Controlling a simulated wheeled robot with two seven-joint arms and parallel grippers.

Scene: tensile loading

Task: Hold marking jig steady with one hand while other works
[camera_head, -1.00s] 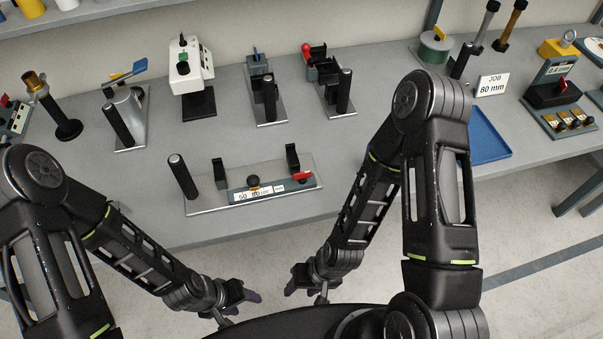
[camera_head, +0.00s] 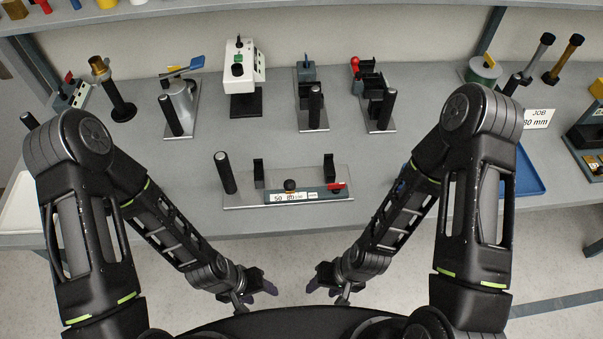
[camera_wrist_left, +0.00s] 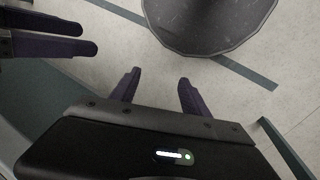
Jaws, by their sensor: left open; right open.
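The marking jig (camera_head: 240,199) appears to be the flat metal plate near the front middle of the bench. It carries a black post (camera_head: 226,173) at its left end, two dark uprights, a scale strip marked 50 and 80, a black knob (camera_head: 290,185) and a red tab (camera_head: 335,187). My left gripper (camera_head: 268,284) is open and empty, in front of the bench edge and apart from the jig. Its two purple fingers show spread in the left wrist view (camera_wrist_left: 158,88). My right gripper (camera_head: 314,286) is open and empty, facing it across a small gap.
Several fixtures with black handles stand behind the jig, including a white device with a green button (camera_head: 238,78). A JOB 80 mm card (camera_head: 538,118) and a blue tray (camera_head: 528,175) are at right. A white tray (camera_head: 18,205) is at far left. Bench around the jig is clear.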

